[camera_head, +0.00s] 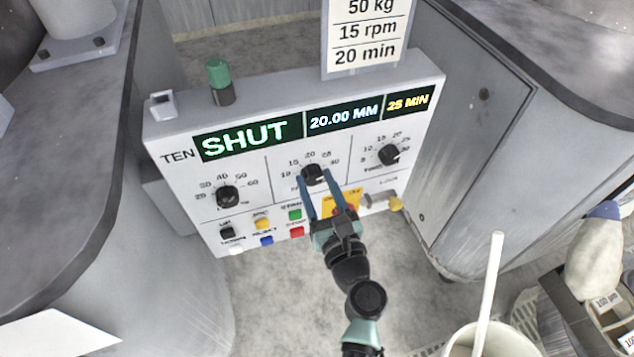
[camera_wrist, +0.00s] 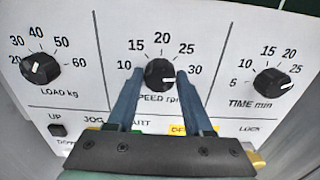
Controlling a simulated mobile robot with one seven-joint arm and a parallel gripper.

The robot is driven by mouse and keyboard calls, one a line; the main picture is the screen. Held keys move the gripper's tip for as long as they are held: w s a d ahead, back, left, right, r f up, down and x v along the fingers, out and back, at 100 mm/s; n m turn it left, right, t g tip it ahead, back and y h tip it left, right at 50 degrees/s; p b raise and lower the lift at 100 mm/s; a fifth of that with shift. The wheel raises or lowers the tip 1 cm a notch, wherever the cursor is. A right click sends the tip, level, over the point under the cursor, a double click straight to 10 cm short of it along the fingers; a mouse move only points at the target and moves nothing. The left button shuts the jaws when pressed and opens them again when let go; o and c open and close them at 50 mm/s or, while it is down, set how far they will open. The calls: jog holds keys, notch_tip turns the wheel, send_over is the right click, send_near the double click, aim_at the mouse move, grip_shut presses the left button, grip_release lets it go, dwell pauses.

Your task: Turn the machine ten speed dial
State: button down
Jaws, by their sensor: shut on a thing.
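The panel of machine TEN (camera_head: 178,156) faces me, with three black dials in a row. The speed dial (camera_head: 313,174) is the middle one, marked "SPEED rpm" with numbers from 10 to 30. My gripper (camera_head: 314,178) is shut on this dial, one blue finger on its left side and one on its right. In the wrist view the speed dial (camera_wrist: 160,73) shows between the fingertips, and its white mark points right and slightly down, near the 30 side. The gripper's palm hides part of the panel below.
The load dial (camera_head: 227,197) is left of the speed dial and the time dial (camera_head: 389,155) is right. Coloured buttons sit below, including a green one (camera_head: 295,214). A sign (camera_head: 366,30) above reads 50 kg, 15 rpm, 20 min. The display (camera_head: 248,138) reads SHUT.

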jog(key=shift+n, duration=0.3)
jog(key=n+b, duration=0.3)
jog(key=n, duration=0.2)
jog(key=shift+a+f+n, duration=0.1)
jog(key=shift+f+n, duration=0.05)
jog(key=shift+n, duration=0.15)
jog(key=n+b, duration=0.4)
jog(key=n, duration=0.2)
jog(key=shift+f, duration=0.1)
jog(key=n+b, duration=0.4)
jog(key=n, duration=0.2)
jog(key=shift+n, duration=0.3)
jog(key=n+b, duration=0.3)
jog(key=n, duration=0.1)
jog(key=shift+n, duration=0.4)
jog(key=shift+c, duration=1.5)
grip_release()
